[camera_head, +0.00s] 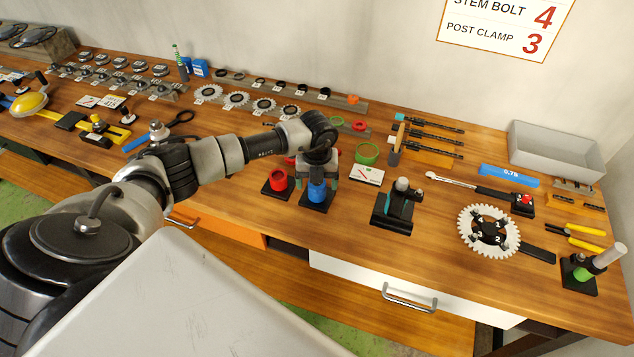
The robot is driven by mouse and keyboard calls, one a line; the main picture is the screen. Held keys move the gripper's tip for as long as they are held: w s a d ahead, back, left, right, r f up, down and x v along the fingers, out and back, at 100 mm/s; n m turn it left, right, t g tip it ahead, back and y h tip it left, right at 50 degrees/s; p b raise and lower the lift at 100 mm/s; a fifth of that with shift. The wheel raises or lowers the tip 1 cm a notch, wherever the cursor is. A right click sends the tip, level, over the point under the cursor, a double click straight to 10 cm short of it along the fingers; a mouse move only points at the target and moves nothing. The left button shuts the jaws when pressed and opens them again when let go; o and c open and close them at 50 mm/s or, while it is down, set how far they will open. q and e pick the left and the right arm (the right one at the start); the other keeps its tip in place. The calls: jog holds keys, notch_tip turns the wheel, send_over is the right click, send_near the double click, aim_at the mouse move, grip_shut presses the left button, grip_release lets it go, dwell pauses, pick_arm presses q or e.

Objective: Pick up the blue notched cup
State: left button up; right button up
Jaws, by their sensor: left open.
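The blue notched cup (317,193) stands upright on a small black base (318,208) near the front edge of the workbench. My left gripper (317,180) points down from above with its fingers on either side of the cup. The fingers are open, and I cannot tell whether they touch the cup. The notch is hidden by the gripper. My right gripper is not in view.
A red cup (277,181) on a black base stands close on the left. A black stand with a grey knob (393,205) is to the right. A grey bin (555,150) stands at the back right.

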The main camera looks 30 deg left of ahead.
pick_arm(q)
jog(key=c, duration=1)
jog(key=shift+r, duration=0.1)
